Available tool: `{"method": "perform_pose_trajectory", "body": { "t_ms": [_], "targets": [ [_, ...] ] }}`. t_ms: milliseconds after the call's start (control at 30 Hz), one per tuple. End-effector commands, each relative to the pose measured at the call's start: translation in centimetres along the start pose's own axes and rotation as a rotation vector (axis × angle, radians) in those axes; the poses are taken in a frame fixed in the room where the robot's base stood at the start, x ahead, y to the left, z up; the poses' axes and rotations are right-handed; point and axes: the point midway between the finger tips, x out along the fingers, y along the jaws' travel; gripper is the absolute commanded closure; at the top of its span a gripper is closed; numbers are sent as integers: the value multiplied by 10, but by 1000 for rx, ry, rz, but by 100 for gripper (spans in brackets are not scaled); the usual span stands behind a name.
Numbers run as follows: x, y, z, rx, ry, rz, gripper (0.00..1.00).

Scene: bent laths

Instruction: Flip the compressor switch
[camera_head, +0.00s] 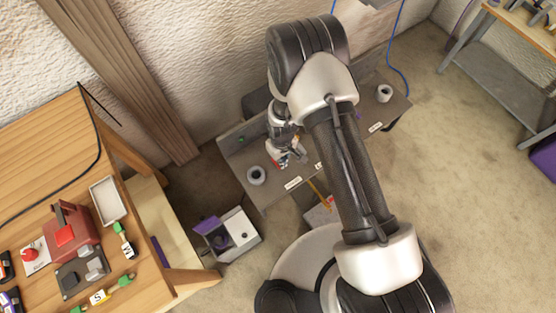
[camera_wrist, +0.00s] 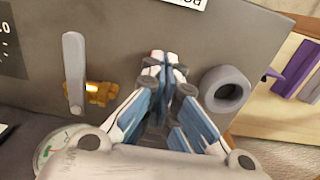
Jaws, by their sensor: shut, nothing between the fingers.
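My gripper (camera_head: 289,161) is over the grey unit (camera_head: 262,205) near the wall in the head view. In the wrist view, my gripper (camera_wrist: 166,62) has its blue and white fingers closed together, with nothing between them, in front of a grey panel (camera_wrist: 130,30). A grey lever (camera_wrist: 74,75) on a brass fitting (camera_wrist: 100,93) is left of the fingers. A thick grey ring (camera_wrist: 224,90) is to their right. I cannot tell which part is the compressor switch, or whether the fingertips touch the panel. My arm hides part of the unit in the head view.
A wooden table (camera_head: 40,165) at the left holds a white tray (camera_head: 108,201) and a red device (camera_head: 72,228). A grey shelf (camera_head: 510,75) is at the upper right.

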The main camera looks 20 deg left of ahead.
Motion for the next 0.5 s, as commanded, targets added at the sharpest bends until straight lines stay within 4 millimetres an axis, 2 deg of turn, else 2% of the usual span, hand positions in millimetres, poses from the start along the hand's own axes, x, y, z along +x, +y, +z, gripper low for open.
{"method": "perform_pose_trajectory", "body": {
  "t_ms": [500],
  "targets": [
    [7,0,0,0,0,0,100]
  ]
}}
